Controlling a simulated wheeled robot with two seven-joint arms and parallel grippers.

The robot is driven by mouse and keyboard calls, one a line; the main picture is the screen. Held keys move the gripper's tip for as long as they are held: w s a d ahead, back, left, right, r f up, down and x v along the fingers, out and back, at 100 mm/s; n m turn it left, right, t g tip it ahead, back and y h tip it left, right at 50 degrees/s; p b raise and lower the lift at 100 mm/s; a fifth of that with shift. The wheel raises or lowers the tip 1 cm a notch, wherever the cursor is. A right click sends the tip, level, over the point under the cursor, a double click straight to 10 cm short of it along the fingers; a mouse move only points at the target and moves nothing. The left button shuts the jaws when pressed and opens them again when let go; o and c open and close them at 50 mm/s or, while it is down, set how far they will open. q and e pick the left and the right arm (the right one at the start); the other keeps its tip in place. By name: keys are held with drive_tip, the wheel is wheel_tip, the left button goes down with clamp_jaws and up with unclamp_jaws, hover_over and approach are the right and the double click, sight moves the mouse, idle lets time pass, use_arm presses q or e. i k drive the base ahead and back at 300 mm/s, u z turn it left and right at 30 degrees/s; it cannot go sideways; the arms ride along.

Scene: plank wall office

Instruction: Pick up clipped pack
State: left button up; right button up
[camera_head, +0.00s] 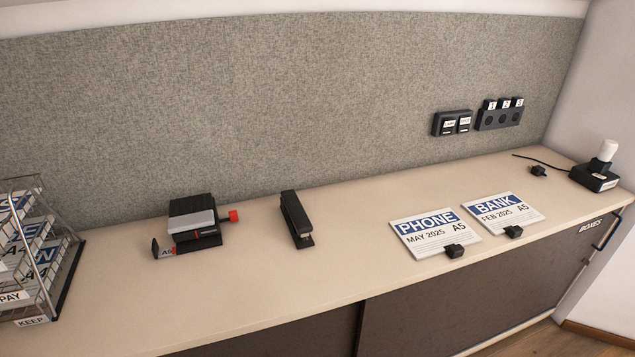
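Two paper packs lie flat on the cabinet top, each with a black clip on its front edge. The pack marked PHONE, MAY 2025, A5 (421,237) lies on the left, with its clip (454,251) near its front right corner. The pack marked BANK, FEB 2025, A5 (494,210) lies just to its right, with its clip (513,232) at the front edge. The packs are close together. Neither of my grippers shows in the head view.
A black stapler (296,218) and a hole punch (195,222) stand to the left. A wire rack (66,285) with papers is at far left. A loose black clip (538,171) and a black device (594,179) are at right. The front middle of the cabinet top (330,265) is clear.

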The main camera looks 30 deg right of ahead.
sight(505, 213)
drive_tip(key=z, duration=3.75)
drive_tip(key=i, duration=2.05)
drive_tip(key=u, duration=2.45)
